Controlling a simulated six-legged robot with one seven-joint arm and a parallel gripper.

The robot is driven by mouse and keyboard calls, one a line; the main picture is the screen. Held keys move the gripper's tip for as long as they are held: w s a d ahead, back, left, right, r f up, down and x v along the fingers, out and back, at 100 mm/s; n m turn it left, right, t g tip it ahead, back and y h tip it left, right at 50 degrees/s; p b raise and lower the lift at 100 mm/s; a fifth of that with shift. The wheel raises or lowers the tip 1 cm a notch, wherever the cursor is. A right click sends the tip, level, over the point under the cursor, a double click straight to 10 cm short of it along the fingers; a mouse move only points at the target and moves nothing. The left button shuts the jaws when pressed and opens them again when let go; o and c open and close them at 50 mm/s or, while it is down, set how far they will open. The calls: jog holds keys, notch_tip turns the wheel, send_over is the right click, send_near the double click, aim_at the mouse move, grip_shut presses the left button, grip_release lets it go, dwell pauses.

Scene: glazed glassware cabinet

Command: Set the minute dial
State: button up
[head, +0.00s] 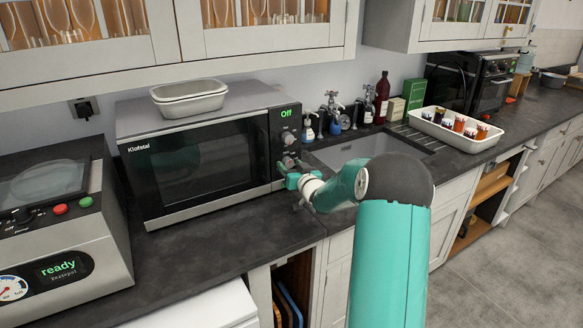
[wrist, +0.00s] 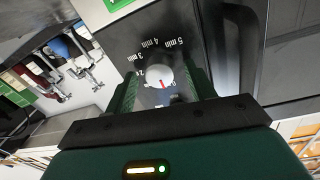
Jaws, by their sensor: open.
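The microwave (head: 133,128) stands on the dark counter, its display reading "Off". Its control panel, right of the door, has an upper knob (head: 287,138) and a lower knob near my gripper. The mark points down in the picture, near a partly hidden "0". My gripper (wrist: 163,80) is open, with one green finger on each side of the dial. Contact cannot be told. It also shows in the head view (head: 290,172).
A steel tray (head: 189,98) sits on the microwave. A sink (head: 365,150), taps and bottles are to its right, then a white tray (head: 452,138) of jars. A machine reading "ready" (head: 60,235) stands at left. Glass-fronted cabinets (head: 265,40) hang above.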

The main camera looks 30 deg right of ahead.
jog(key=c, duration=1)
jog(key=shift+m, duration=0.3)
jog(key=m, duration=0.7)
jog(key=shift+d+r+m, duration=0.1)
jog(key=shift+m, duration=0.3)
jog(key=m, duration=0.4)
jog(key=shift+g+y, duration=0.3)
jog(key=shift+y, duration=0.1)
jog(key=shift+m, duration=2.2)
